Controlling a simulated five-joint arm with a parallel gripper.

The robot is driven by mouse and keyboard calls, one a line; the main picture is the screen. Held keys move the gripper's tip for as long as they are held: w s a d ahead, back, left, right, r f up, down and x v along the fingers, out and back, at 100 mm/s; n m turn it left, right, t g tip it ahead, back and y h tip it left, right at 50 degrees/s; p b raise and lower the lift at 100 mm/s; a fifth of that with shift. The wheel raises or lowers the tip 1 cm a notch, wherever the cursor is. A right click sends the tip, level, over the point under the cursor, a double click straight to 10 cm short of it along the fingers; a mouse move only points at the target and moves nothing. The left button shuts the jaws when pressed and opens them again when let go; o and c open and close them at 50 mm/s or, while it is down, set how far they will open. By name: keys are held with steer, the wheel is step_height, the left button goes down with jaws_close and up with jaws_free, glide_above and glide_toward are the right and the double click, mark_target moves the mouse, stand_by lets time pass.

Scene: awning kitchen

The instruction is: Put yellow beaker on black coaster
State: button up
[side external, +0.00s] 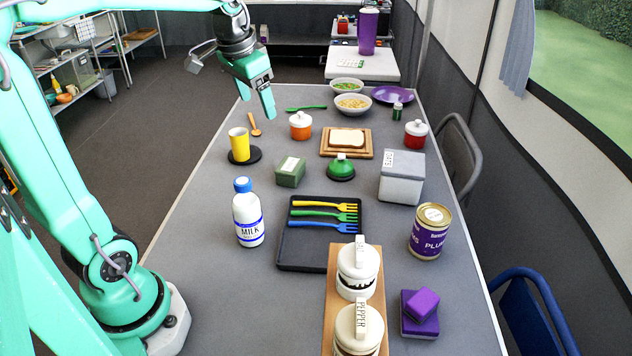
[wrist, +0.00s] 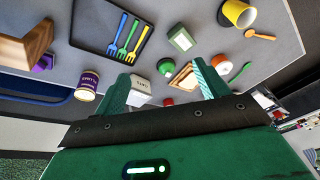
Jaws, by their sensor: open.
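The yellow beaker (side external: 239,145) stands upright on the black coaster (side external: 255,156) near the left edge of the table, a little left of the coaster's middle. In the wrist view the beaker (wrist: 238,13) is at the top right, with the dark coaster (wrist: 222,17) showing at its side. My gripper (side external: 268,104) is raised above the table, beyond and to the right of the beaker and apart from it. In the wrist view my gripper (wrist: 160,84) has its two fingers spread with nothing held between them.
An orange spoon (side external: 255,126), an orange pot (side external: 300,125) and a green box (side external: 290,172) are near the coaster. A milk bottle (side external: 248,213) and a black tray (side external: 318,262) with forks stand nearer. The table's left strip is mostly clear.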

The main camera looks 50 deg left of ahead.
steer(key=s+d+f+t+h, duration=0.1)
steer(key=s+d+f, duration=0.3)
steer(key=s+d, duration=0.7)
steer(key=shift+s+f+t, duration=0.15)
steer(key=shift+s+t, duration=0.65)
steer(key=shift+s, duration=0.4)
